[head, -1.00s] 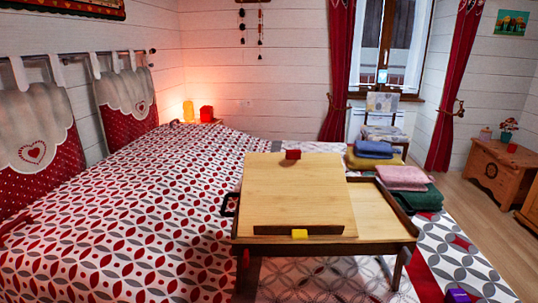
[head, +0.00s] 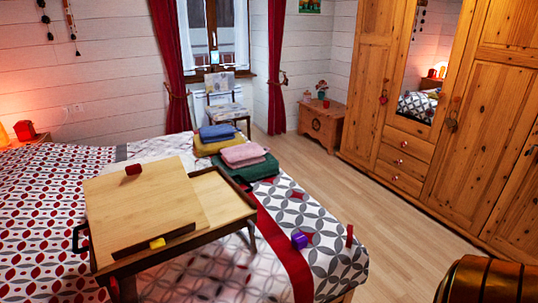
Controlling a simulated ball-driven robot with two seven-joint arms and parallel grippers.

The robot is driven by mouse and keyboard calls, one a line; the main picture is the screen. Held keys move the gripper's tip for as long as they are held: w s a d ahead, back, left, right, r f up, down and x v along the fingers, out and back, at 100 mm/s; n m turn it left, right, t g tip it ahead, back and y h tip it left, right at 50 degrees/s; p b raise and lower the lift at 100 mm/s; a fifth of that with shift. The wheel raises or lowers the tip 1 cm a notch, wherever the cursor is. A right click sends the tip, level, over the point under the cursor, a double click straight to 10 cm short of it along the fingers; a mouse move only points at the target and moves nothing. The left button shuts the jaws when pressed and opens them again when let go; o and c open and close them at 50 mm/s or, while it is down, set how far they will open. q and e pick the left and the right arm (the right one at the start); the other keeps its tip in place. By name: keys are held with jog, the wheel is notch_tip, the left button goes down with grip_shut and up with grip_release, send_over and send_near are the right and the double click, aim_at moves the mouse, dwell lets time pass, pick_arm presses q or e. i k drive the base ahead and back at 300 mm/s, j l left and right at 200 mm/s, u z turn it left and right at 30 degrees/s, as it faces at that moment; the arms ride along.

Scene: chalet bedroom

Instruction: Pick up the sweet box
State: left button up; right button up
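No box in view carries a label I can read, so I cannot tell for sure which is the sweet box. A small purple box (head: 299,241) lies on the patterned bedspread near the bed's right edge. A small red block (head: 133,169) sits at the far edge of the wooden bed tray's tilted top (head: 150,205). A small yellow block (head: 157,243) is at the near ledge of that top. A thin red upright piece (head: 349,236) shows at the bed's right edge. Neither of my grippers is in view.
Folded towels (head: 243,154) lie on the bed behind the tray. A wooden wardrobe (head: 470,120) with a mirror stands at the right. Clear wooden floor (head: 345,180) lies between bed and wardrobe. A rounded brown-gold object (head: 490,281) fills the bottom right corner.

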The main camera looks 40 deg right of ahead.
aim_at(299, 240)
jog(key=z, duration=1.6)
